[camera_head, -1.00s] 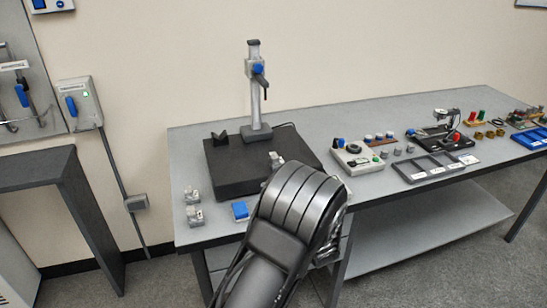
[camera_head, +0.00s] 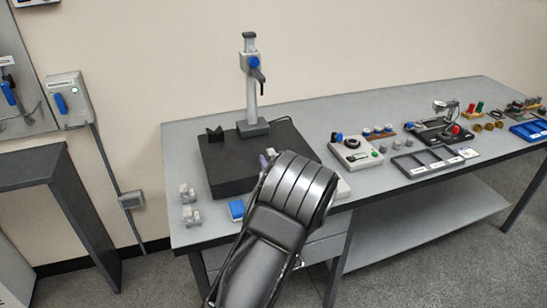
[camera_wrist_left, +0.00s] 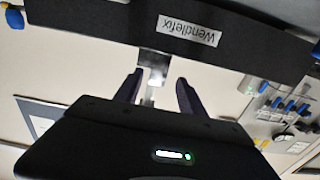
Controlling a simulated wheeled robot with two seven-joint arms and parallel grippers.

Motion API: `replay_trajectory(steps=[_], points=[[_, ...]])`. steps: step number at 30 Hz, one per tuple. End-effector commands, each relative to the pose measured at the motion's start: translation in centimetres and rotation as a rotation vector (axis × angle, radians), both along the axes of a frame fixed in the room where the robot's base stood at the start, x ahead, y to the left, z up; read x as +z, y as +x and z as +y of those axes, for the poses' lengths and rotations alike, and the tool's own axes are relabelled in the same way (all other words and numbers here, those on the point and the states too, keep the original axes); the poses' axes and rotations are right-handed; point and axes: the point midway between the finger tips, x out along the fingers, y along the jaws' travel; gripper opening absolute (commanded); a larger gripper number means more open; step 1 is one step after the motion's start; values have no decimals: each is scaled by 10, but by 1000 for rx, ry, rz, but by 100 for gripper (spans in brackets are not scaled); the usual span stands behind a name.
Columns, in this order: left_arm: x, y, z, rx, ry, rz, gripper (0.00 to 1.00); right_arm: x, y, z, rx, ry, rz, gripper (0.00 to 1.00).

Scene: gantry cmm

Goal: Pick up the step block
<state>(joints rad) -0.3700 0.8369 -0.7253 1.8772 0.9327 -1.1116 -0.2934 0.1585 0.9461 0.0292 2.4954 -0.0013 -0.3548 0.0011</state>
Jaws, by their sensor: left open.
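The step block, a small light grey metal piece (camera_head: 271,152), stands on the black plate (camera_head: 225,172) of the gauge stand. It is mostly hidden behind my left arm in the head view. In the left wrist view the block (camera_wrist_left: 153,62) shows ahead of and between the two dark fingers. My left gripper (camera_wrist_left: 158,90) is open, with a finger on each side of the block's line. A purplish fingertip shows beside the block in the head view. I cannot tell whether the fingers touch it. My right gripper is not in view.
A gauge column (camera_head: 251,90) rises behind the block, with a black V-shaped piece (camera_head: 215,134) to its left. Small clear-grey parts (camera_head: 190,213) and a blue item (camera_head: 237,209) lie at the table's front left. A control box (camera_head: 353,150) and trays stand to the right.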

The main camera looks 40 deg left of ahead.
Motion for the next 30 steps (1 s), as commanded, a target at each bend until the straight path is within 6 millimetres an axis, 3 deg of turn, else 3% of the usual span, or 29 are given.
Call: replay_trajectory(steps=[4, 16, 25, 30], points=[[0, 8, 12, 0, 1, 1, 47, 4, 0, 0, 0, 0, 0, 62], [1, 11, 16, 0, 1, 0, 47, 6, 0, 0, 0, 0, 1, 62], [0, 37, 47, 1, 2, 0, 47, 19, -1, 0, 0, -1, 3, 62], [-2, 42, 53, -1, 0, 0, 47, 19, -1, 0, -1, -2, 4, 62]])
